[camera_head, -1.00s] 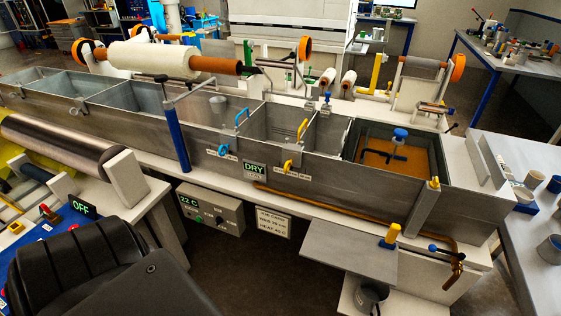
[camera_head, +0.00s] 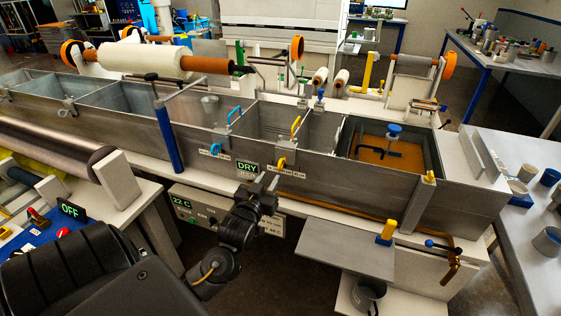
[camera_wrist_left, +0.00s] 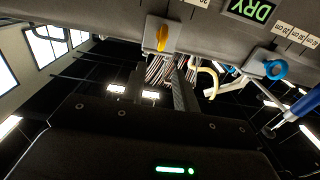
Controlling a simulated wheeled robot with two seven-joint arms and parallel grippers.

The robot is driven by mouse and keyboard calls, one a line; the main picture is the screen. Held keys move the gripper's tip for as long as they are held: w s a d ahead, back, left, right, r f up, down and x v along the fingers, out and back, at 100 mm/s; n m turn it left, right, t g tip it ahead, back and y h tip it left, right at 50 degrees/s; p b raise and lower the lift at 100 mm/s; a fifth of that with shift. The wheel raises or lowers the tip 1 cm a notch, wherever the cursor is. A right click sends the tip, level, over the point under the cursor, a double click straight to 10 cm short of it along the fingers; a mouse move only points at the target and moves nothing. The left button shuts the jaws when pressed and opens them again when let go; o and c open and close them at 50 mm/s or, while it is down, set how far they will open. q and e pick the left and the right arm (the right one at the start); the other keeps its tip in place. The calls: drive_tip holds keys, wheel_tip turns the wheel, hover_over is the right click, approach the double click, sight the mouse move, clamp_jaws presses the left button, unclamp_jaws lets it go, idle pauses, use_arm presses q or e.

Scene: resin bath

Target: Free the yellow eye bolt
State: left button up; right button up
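The yellow eye bolt (camera_head: 281,162) sits on the front wall of the grey tank, right of the lit DRY sign. It also shows at the top of the wrist view (camera_wrist_left: 161,38), on a pale plate. A blue eye bolt (camera_head: 215,149) sits on the same wall, left of the sign; it shows in the wrist view (camera_wrist_left: 275,69) too. My left gripper (camera_head: 266,183) is just below and left of the yellow eye bolt, apart from it. Its fingers (camera_wrist_left: 174,72) appear parted with nothing between them. My right gripper is not in view.
A yellow handle (camera_head: 296,126) and a blue handle (camera_head: 235,116) stand on the tank's dividers. A blue post (camera_head: 167,138) rises at the left. A copper-coloured pipe (camera_head: 330,212) runs along the front below. A grey shelf (camera_head: 345,248) juts out at lower right.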

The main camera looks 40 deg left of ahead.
sight(278, 164)
use_arm(q)
drive_tip(key=p+x, duration=0.2)
drive_tip(key=x, duration=0.8)
drive_tip(key=shift+w+a, duration=0.15)
drive_tip(key=shift+w, duration=0.1)
clamp_jaws()
